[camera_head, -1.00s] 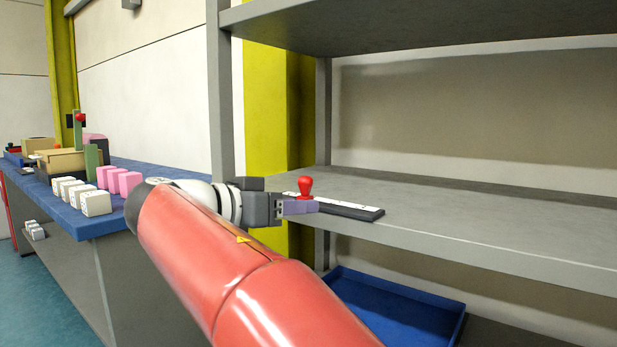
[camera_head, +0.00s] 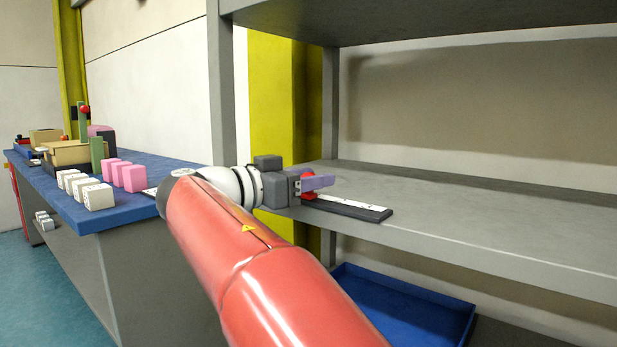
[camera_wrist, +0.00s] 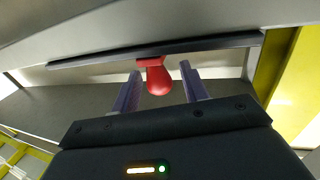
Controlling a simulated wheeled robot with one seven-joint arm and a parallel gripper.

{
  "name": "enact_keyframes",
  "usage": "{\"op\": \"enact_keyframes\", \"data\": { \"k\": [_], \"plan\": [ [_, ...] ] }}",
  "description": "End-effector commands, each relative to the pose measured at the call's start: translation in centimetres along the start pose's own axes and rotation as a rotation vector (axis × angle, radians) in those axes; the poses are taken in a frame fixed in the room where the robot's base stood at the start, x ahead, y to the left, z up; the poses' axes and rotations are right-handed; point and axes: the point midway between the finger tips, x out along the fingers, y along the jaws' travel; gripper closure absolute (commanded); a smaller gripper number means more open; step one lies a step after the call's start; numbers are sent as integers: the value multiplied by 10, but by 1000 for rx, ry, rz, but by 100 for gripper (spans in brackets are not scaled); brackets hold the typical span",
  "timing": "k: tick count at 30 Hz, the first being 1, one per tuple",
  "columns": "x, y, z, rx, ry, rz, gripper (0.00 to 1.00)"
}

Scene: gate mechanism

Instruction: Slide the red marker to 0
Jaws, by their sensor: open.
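The red marker (camera_wrist: 157,78) sits on the slider track and shows between my two fingers in the wrist view. In the head view only a part of the red marker (camera_head: 308,196) shows below and behind my gripper. The dark slider track with a white scale strip (camera_head: 355,208) lies along the front edge of the grey shelf; its numbers are too small to read. It shows as a dark bar (camera_wrist: 215,43) in the wrist view. My gripper (camera_head: 318,182) is open at the track's left part. Its purple fingers (camera_wrist: 163,88) stand apart on either side of the marker's knob.
The grey shelf (camera_head: 480,225) is clear right of the track, with another shelf board (camera_head: 420,20) above. A blue tray (camera_head: 405,305) lies below. A blue table (camera_head: 130,208) at left carries white blocks (camera_head: 88,190) and pink blocks (camera_head: 130,174).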

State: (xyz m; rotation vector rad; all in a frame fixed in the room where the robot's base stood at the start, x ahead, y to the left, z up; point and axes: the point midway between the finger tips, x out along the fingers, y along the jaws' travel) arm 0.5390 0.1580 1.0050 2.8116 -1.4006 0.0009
Motion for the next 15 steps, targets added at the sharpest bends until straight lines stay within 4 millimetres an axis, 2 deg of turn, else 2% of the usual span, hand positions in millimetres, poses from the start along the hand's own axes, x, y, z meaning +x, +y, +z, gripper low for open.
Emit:
{"op": "enact_keyframes", "data": {
  "k": [5, 15],
  "plan": [
    [0, 0, 0, 0, 0, 0, 56],
    [0, 0, 0, 0, -1, 0, 100]
  ]
}}
